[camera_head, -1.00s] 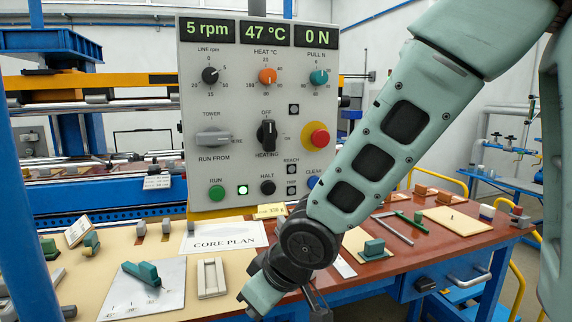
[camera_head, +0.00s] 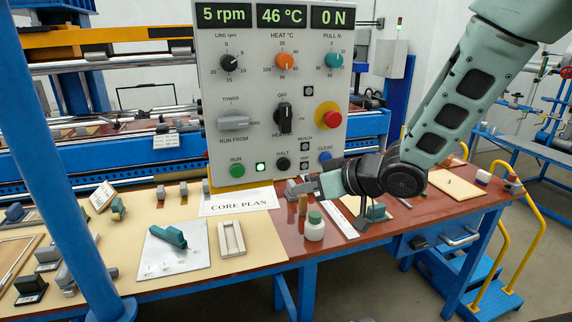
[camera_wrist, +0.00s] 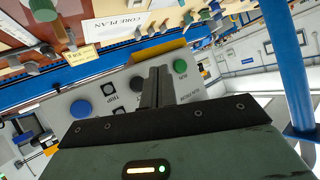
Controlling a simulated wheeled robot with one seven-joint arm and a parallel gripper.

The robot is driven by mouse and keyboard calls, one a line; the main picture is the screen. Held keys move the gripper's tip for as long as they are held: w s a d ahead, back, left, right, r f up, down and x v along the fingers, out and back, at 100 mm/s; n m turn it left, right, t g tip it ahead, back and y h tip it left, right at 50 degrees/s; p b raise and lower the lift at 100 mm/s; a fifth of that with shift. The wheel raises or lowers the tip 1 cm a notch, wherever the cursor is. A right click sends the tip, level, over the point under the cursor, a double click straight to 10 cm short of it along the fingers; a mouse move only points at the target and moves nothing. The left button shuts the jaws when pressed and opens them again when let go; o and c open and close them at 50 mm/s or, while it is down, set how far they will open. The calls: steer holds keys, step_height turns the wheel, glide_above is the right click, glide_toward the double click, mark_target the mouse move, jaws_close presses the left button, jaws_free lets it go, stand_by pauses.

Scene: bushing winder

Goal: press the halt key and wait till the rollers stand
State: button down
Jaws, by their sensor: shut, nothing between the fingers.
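The control panel (camera_head: 262,120) stands at the back middle and its displays read 5 rpm, 46 °C and 0 N. The black halt key (camera_head: 283,163) sits in its bottom row, between the green run key (camera_head: 236,169) and the blue clear key (camera_head: 325,157). My gripper (camera_head: 306,188) is shut and empty, just below and right of the halt key in the head view. The line rollers (camera_head: 100,65) are partly hidden behind the panel.
A green lamp (camera_head: 260,167) glows between the run and halt keys. A red emergency knob (camera_head: 327,115) is at the panel's right. A blue post (camera_head: 62,150) crosses the left side.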

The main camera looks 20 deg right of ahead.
steer(key=shift+w, duration=0.1)
steer(key=p, duration=0.2)
glide_toward(280, 169)
steer(key=shift+s+a+f+x, duration=0.1)
steer(key=shift+s+x, duration=0.05)
steer(key=shift+x, duration=0.7)
steer(key=shift+s+a+f+x, duration=0.1)
steer(key=shift+s+x, duration=0.05)
steer(key=shift+x, duration=0.7)
steer(key=shift+s+a+f+x, duration=0.1)
steer(key=shift+s+a+x, duration=0.05)
steer(key=shift+x, duration=0.7)
steer(key=shift+w, duration=0.4)
steer(key=shift+w+p, duration=0.45)
stand_by(0.4)
stand_by(0.3)
steer(key=shift+s, duration=0.85)
